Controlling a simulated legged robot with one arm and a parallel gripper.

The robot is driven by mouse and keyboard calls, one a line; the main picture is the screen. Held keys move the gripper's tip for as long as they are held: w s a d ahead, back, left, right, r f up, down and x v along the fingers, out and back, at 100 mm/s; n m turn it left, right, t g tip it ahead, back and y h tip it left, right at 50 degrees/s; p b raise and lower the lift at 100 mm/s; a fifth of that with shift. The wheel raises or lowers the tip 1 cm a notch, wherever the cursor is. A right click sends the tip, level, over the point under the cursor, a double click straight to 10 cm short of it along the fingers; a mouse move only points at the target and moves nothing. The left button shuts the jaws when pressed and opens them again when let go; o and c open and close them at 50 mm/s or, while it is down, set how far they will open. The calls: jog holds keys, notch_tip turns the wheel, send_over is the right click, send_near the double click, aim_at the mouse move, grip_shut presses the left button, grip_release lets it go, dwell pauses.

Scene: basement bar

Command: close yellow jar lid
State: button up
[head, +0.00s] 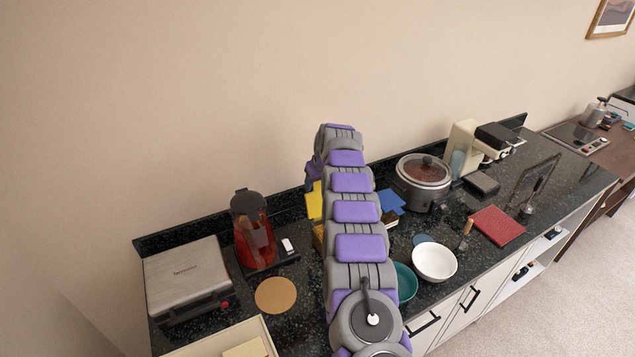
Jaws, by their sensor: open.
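A flat yellow piece (314,201) stands raised just left of my arm on the dark counter, probably the yellow jar lid. A brownish body (318,238) shows below it, perhaps the jar, mostly covered by my arm. The yellow piece looks tilted up rather than lying flat, but its hinge is hidden. My arm reaches away over the counter and bends down at its far end. A purple and grey wrist part shows just above the yellow piece. My gripper's fingers are hidden behind the arm, and contact cannot be seen.
Left are a silver grill (185,277), a red blender (252,235), a phone (288,245) and a cork mat (276,295). Right are a slow cooker (422,183), a white bowl (434,262), a teal bowl (405,283), a red book (497,226) and a coffee maker (463,150). A wall stands behind.

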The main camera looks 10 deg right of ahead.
jog(key=shift+c, duration=0.2)
grip_shut()
dwell(0.3)
